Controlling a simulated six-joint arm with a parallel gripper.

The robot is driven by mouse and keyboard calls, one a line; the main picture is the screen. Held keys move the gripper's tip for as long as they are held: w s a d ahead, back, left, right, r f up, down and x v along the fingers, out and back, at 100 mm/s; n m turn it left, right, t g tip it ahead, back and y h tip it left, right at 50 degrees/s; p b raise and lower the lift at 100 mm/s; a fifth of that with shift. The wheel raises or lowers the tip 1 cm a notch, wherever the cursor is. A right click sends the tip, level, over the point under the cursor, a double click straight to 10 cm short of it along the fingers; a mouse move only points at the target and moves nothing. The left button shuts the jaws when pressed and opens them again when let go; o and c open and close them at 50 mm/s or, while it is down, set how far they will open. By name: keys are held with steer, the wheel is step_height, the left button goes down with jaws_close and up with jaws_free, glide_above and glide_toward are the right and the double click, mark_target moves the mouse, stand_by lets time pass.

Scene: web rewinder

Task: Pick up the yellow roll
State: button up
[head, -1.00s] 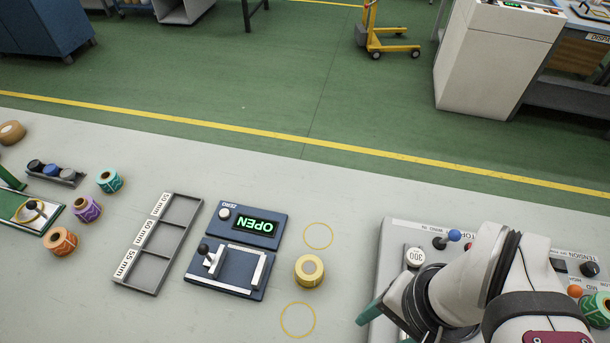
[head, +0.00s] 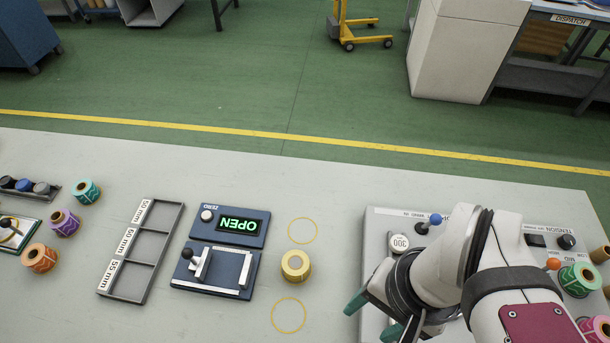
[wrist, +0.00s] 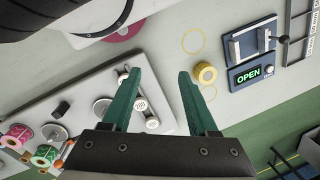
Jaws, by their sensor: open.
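The yellow roll (head: 296,265) stands on the pale bench between two yellow ring outlines, just right of the blue gauge. It also shows in the wrist view (wrist: 205,73), a little beyond and right of my right fingertip. My gripper (wrist: 158,75) has two green fingers spread apart with nothing between them. In the head view my gripper (head: 372,315) is to the right of the roll and nearer the camera, over the left edge of the grey machine panel; the arm hides part of it.
The blue gauge (head: 231,226) reads OPEN and has a lever fixture (head: 214,271) below it. A grey sorting tray (head: 130,280) lies to its left. Orange (head: 40,258), purple (head: 64,222) and teal (head: 87,191) rolls stand far left. The grey machine panel (head: 385,218) carries knobs and rolls.

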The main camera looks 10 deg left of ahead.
stand_by(0.4)
steer(key=o, duration=0.6)
steer(key=shift+o, duration=0.2)
steer(key=m+t+h, duration=0.5)
steer(key=m+t, duration=0.8)
steer(key=m, duration=2)
glide_toward(301, 255)
steer(key=x, duration=0.5)
steer(key=shift+a+f, duration=0.3)
steer(key=shift+f, duration=0.1)
steer(key=x, duration=0.6)
steer(key=shift+s+d+f, duration=0.1)
steer(key=shift+f, duration=0.15)
